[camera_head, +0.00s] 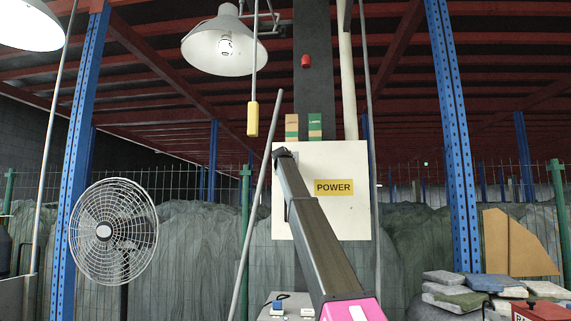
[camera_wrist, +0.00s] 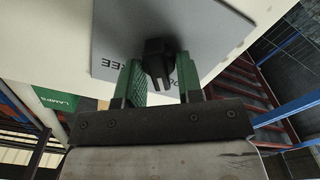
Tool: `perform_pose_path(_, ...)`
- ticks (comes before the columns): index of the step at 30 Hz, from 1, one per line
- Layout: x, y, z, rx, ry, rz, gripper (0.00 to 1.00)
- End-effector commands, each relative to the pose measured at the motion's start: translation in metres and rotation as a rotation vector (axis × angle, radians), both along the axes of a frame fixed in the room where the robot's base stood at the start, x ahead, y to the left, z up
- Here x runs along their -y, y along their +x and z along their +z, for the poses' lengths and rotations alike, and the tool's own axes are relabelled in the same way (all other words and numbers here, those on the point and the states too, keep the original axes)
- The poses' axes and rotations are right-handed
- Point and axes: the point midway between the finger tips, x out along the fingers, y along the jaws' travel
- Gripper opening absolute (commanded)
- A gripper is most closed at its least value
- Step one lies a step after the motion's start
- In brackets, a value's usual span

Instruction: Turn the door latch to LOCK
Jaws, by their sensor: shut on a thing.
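The door latch is a black knob (camera_wrist: 158,50) on a grey plate (camera_wrist: 115,30) in the wrist view. Part of a word, "REE", shows on the plate left of the knob; other lettering right of it is mostly hidden by a finger. My gripper (camera_wrist: 160,72) has its two green fingers on either side of the knob, shut on it. In the head view my gripper (camera_head: 283,154) is at the upper left edge of the white cabinet (camera_head: 330,160) with a yellow POWER label (camera_head: 333,187). The latch is hidden there.
Small green-and-tan boxes (camera_head: 315,127) stand on top of the cabinet. A slanted grey pole (camera_head: 256,205) and a hanging yellow pendant (camera_head: 252,118) are close to its left side. A fan (camera_head: 113,231) stands at left, stacked bags (camera_head: 480,290) at lower right.

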Motion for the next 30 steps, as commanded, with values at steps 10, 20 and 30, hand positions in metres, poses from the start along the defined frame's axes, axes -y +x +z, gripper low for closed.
perform_pose_path(10,-0.001,0.0001,-0.001,-0.029,-0.164,-0.001,0.1)
perform_pose_path(20,-0.0012,0.0001,-0.0013,-0.035,-0.202,-0.001,0.1)
perform_pose_path(30,-0.0012,0.0002,-0.0012,-0.034,-0.202,0.0,0.5)
